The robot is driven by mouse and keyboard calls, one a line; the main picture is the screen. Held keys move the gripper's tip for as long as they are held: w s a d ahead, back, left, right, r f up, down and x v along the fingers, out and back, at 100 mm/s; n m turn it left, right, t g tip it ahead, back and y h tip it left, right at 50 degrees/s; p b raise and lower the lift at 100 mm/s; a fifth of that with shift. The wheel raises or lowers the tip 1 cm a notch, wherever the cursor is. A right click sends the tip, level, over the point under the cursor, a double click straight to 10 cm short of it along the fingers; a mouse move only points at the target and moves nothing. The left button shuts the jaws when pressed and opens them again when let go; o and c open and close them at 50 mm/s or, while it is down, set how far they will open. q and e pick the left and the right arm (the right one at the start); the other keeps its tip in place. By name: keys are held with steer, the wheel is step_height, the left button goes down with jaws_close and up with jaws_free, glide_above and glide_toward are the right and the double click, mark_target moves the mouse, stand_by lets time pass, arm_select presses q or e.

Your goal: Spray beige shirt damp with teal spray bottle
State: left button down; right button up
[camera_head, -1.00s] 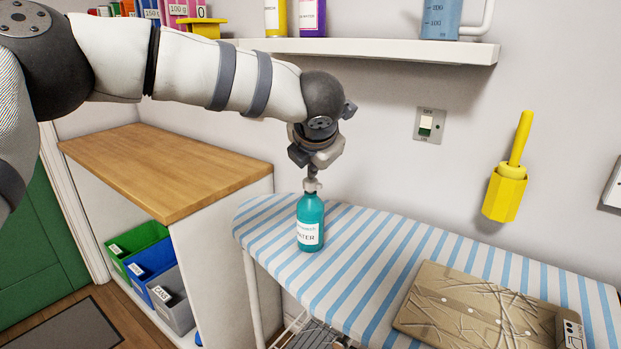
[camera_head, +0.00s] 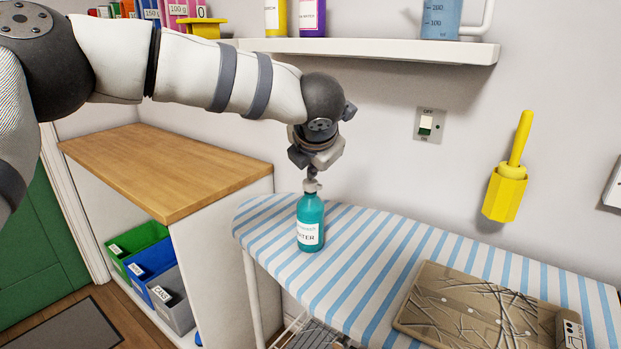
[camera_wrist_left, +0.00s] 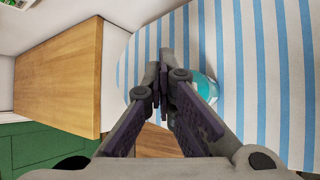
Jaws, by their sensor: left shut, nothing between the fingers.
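The teal spray bottle (camera_head: 311,225) with a white label stands upright near the left end of the striped ironing board. My left gripper (camera_head: 312,176) is shut and empty, pointing down right at the bottle's pale spray head, and appears to touch it. In the left wrist view, the shut fingers (camera_wrist_left: 165,78) partly hide the bottle (camera_wrist_left: 205,87). The folded beige shirt (camera_head: 455,292) lies on the board's right part, apart from the bottle, with dark crease lines across it. My right gripper is out of view.
The striped ironing board (camera_head: 350,270) has clear room between bottle and shirt. A white shelf (camera_head: 400,50) with containers hangs above. A wall switch (camera_head: 429,124) and a yellow holder (camera_head: 506,185) are on the wall. A wooden counter (camera_head: 165,165) stands left.

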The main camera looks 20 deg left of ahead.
mark_target(315, 181)
arm_select(q)
steer(key=shift+r, duration=0.8)
steer(key=shift+r, duration=2.55)
steer(key=shift+f, duration=0.1)
